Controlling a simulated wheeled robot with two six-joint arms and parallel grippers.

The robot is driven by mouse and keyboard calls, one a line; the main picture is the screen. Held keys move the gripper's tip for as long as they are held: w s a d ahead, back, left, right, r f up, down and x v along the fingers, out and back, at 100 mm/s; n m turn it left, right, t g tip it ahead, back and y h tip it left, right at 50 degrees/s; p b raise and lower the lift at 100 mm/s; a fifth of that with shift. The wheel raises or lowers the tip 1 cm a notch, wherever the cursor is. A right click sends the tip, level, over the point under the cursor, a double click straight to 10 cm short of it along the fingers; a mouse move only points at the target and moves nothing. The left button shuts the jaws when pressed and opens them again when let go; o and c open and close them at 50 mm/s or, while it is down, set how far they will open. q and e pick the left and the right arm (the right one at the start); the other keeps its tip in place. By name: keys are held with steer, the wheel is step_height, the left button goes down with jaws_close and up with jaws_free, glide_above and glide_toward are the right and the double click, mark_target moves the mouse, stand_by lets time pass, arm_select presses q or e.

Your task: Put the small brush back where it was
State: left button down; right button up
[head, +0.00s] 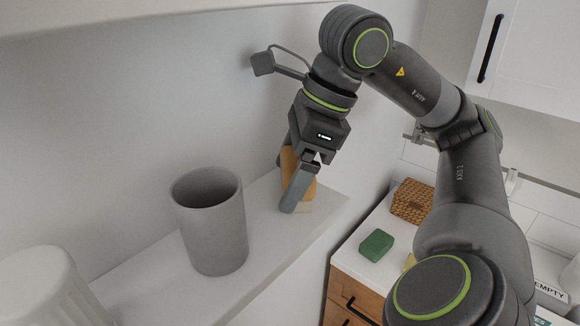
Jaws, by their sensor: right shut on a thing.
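The small brush (307,187) has an orange-brown body and a pale lower edge. It is upright at the right end of the white shelf (270,262), close to the back wall. My right gripper (290,188) points down and is shut on the brush, and one finger hides part of it. The pale lower edge is at or just above the shelf top; I cannot tell whether it touches. My left gripper is not in view.
A grey cup (210,222) stands on the shelf left of my right gripper. A white ribbed container (48,290) is at the lower left. A lower counter at the right holds a green sponge (376,245) and a woven basket (411,201).

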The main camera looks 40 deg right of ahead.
steer(key=o, duration=0.7)
steer(key=v, duration=1.2)
steer(key=shift+p, duration=0.35)
steer(key=shift+w, duration=0.1)
